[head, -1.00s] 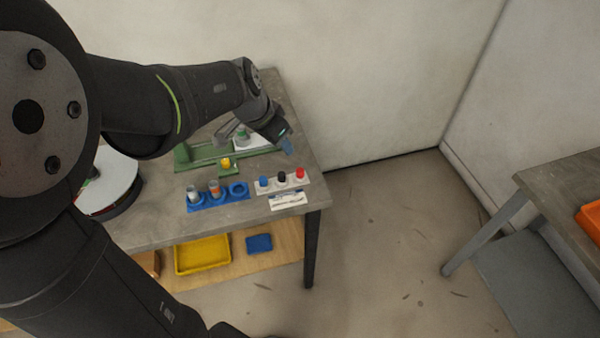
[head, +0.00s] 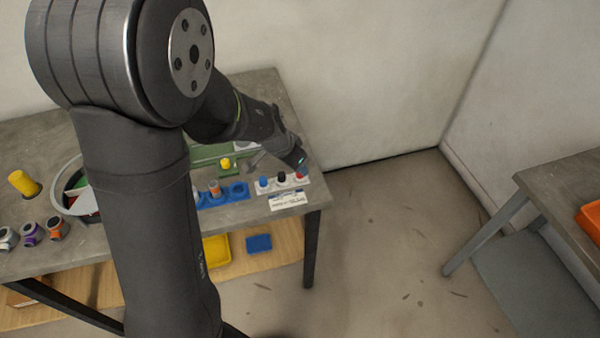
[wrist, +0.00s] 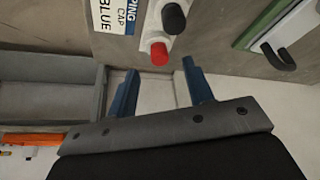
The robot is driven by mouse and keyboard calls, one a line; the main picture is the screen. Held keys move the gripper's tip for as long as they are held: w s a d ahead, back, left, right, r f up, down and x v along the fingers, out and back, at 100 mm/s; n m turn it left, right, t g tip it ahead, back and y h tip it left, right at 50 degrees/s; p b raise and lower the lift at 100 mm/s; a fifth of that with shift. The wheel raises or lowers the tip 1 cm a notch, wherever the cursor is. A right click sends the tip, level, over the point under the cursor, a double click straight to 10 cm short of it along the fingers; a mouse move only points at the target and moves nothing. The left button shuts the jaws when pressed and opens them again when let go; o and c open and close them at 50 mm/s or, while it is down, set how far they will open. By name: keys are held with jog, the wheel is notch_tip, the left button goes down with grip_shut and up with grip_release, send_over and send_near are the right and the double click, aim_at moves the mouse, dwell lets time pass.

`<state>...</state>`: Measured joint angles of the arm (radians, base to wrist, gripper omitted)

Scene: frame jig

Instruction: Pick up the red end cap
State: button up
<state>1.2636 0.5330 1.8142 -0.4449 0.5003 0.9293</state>
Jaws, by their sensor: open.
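The red end cap (head: 301,177) sits at the right end of a white holder (head: 292,185) on the table, partly hidden under my gripper in the head view. In the wrist view the red cap (wrist: 159,54) shows as a round red top at the end of the white holder (wrist: 148,38). My gripper (wrist: 161,78) is open and empty, its two blue fingers apart. The red cap appears beyond the fingertips, roughly centred between them. In the head view my gripper (head: 301,164) is close to the red cap; I cannot tell the exact height gap.
A black cap (head: 282,177) stands beside the red one, and a blue cap (head: 263,182) at the holder's left end. A label card (head: 288,199) lies in front. A blue holder (head: 237,191) and green jig (head: 207,152) are to the left. The table edge is near.

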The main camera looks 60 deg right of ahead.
jog(key=shift+x, duration=1.8)
jog(key=shift+c, duration=0.5)
grip_shut()
